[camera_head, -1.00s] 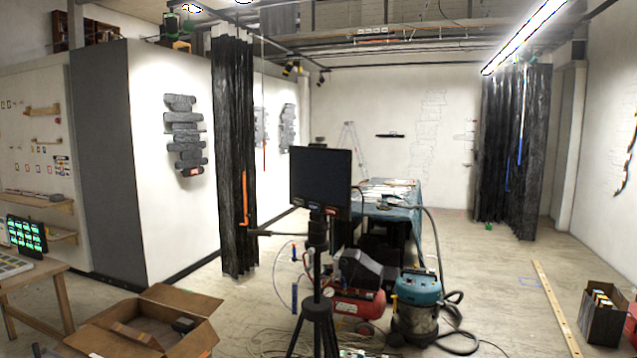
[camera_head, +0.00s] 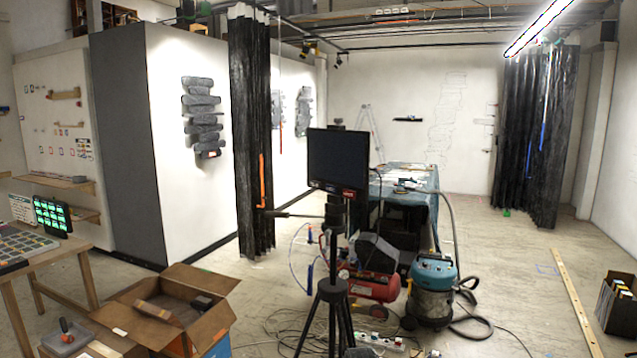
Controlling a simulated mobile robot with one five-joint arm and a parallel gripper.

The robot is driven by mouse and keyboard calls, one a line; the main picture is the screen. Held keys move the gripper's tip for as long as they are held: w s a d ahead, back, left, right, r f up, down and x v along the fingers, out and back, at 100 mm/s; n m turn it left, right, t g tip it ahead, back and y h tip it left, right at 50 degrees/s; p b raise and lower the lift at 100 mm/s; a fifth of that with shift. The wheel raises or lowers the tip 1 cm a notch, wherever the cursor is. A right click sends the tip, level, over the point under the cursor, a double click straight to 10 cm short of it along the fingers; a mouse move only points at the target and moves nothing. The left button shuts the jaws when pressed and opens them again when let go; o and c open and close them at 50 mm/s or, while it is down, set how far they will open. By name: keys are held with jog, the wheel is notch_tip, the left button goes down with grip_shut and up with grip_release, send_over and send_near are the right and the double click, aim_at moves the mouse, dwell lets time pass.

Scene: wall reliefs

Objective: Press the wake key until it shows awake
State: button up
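I cannot make out a key marked wake. A dark screen (camera_head: 337,160) stands on a tripod in the middle, with small red marks along its lower edge. At the left, a small screen with green tiles (camera_head: 52,216) stands on a wooden table (camera_head: 55,262). A pad of grey keys (camera_head: 22,245) lies in front of it, cut by the left picture edge. No label on the keys is readable. My gripper is not in view.
An open cardboard box (camera_head: 175,310) stands on the floor at lower left, beside a grey block with an upright handle (camera_head: 66,335). A red compressor (camera_head: 372,285), a teal vacuum (camera_head: 434,285) and loose cables fill the floor around the tripod. Floor at right is clearer.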

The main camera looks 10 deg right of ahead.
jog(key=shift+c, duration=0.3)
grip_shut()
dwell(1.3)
